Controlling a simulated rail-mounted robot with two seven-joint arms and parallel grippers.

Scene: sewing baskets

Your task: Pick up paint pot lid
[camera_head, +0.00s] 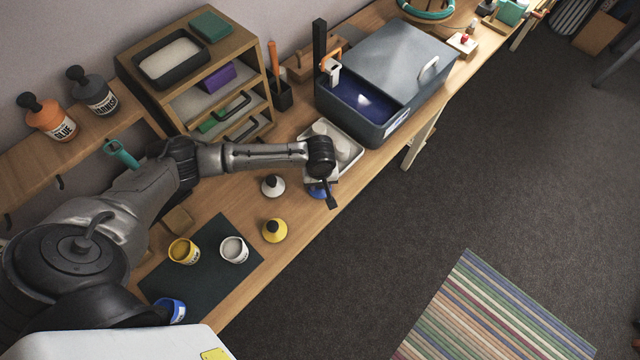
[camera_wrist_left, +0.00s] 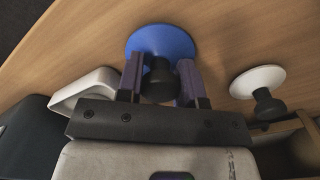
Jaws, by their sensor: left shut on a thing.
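A blue paint pot lid (camera_head: 316,190) with a dark knob is at the table's front edge area, partly hidden by my left gripper (camera_head: 326,196). In the left wrist view the blue disc (camera_wrist_left: 162,40) faces the wood, and its black knob sits between the two fingers of my left gripper (camera_wrist_left: 160,82), which is shut on it. A white lid (camera_head: 272,187) with a dark knob lies to the left, and a yellow lid (camera_head: 275,231) lies nearer. Whether the blue lid touches the table I cannot tell. My right gripper is not in view.
A yellow pot (camera_head: 183,252), a white pot (camera_head: 234,250) and a blue pot (camera_head: 172,309) stand on or by a dark mat (camera_head: 228,276). A pale tray (camera_head: 345,150) and a large grey box (camera_head: 400,70) lie beyond the gripper. A wooden shelf unit (camera_head: 262,48) stands behind.

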